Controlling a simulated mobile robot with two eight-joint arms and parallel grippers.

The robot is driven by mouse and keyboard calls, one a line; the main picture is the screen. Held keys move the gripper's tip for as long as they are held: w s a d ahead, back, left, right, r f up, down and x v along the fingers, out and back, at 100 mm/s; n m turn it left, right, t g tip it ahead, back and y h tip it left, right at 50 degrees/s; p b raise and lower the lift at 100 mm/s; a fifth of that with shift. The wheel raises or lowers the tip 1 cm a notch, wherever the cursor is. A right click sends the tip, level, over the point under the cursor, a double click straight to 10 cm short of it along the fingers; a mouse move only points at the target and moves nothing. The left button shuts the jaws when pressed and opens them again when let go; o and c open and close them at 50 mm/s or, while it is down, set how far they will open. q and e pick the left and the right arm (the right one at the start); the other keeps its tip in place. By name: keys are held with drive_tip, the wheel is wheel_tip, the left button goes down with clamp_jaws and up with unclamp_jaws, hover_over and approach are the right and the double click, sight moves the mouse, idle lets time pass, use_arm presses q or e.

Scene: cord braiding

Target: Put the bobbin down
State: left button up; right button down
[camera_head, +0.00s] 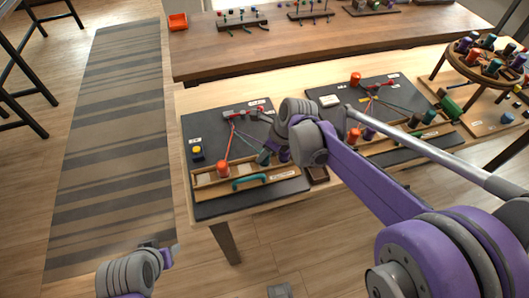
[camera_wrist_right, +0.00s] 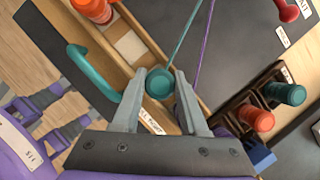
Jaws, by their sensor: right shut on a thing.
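My right gripper (camera_wrist_right: 160,82) is shut on a teal bobbin (camera_wrist_right: 159,84), with its two fingers on either side. A teal cord (camera_wrist_right: 184,38) runs up from the bobbin. The bobbin is over the wooden tray (camera_wrist_right: 122,28) on the dark board (camera_head: 205,205); I cannot tell whether it touches. In the head view my right wrist covers much of the gripper (camera_head: 268,156). An orange bobbin (camera_head: 223,168) stands at the tray's left part and shows in the wrist view (camera_wrist_right: 92,10). My left gripper (camera_head: 160,252) is low at the left, away from the board; its jaws are unclear.
A teal handle (camera_head: 250,182) lies along the tray's front. A yellow-topped piece (camera_head: 197,152) stands at the board's left. A second board (camera_head: 345,85) with bobbins is to the right, with a round stand (camera_head: 480,68) beyond. A bench (camera_head: 300,55) runs behind.

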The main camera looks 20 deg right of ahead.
drive_tip(key=shift+f, duration=0.25)
drive_tip(key=shift+f, duration=0.3)
drive_tip(key=shift+c, duration=2.2)
unclamp_jaws()
drive_tip(key=shift+r, duration=0.1)
drive_tip(key=shift+r, duration=0.4)
drive_tip(key=p+v, duration=0.1)
drive_tip(key=v, duration=1.1)
drive_tip(key=s+f+n+t+h, duration=0.1)
drive_tip(key=s+f+n, duration=0.4)
drive_tip(key=s+n, duration=0.4)
drive_tip(key=s+d+f+n+t+h, duration=0.1)
drive_tip(key=s+f+n, duration=0.4)
drive_tip(key=n, duration=1.2)
drive_tip(key=s+h, duration=0.1)
drive_tip(key=s, duration=0.3)
drive_tip(key=shift+s+d+f+n, duration=0.2)
drive_tip(key=shift+d+n, duration=0.05)
drive_tip(key=shift+n, duration=0.05)
